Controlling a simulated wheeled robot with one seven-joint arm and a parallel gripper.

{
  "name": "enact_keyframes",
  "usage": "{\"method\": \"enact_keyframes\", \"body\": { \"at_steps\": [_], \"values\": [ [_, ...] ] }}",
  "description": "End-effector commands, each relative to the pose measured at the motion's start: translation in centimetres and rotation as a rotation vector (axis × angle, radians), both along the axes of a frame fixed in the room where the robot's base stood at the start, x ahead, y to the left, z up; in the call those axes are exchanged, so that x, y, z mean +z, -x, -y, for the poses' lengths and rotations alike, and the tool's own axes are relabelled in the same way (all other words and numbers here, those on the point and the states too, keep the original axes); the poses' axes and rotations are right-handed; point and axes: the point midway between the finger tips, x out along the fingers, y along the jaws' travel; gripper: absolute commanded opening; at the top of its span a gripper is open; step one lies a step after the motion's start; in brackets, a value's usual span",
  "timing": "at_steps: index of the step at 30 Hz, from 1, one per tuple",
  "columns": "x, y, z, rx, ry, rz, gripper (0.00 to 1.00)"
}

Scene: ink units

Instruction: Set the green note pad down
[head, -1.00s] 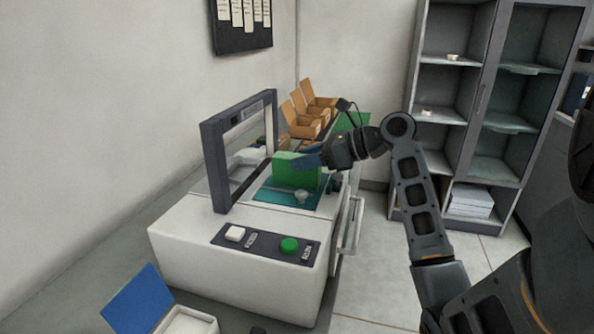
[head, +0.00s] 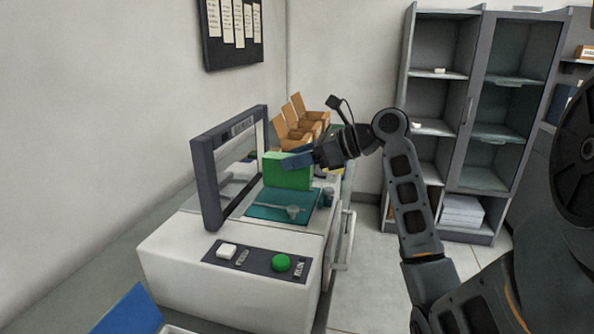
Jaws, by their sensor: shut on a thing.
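The green note pad (head: 285,172) is a bright green block in the middle of the head view. It is upright, at the far side of the teal plate (head: 268,218) on the white machine (head: 225,262). My gripper (head: 298,160) reaches in from the right and is shut on the pad near its upper right edge. The fingers cover part of that edge. I cannot tell whether the pad's lower edge touches the machine.
A dark upright frame (head: 208,185) stands on the machine left of the pad. A knob with a rod (head: 293,211) lies on the teal plate. Open brown boxes (head: 297,122) stand behind. A grey cabinet (head: 440,120) is at the right, with clear floor before it.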

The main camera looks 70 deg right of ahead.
Motion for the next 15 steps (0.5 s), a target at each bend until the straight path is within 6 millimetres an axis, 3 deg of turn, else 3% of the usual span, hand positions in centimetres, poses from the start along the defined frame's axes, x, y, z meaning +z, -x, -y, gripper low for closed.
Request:
{"method": "enact_keyframes", "body": {
  "at_steps": [9,15],
  "values": [
    [4.5,4.8,4.9,-0.002,0.003,0.001,0.06],
    [6.4,7.1,7.1,-0.001,0.003,0.001,0.06]
  ]
}}
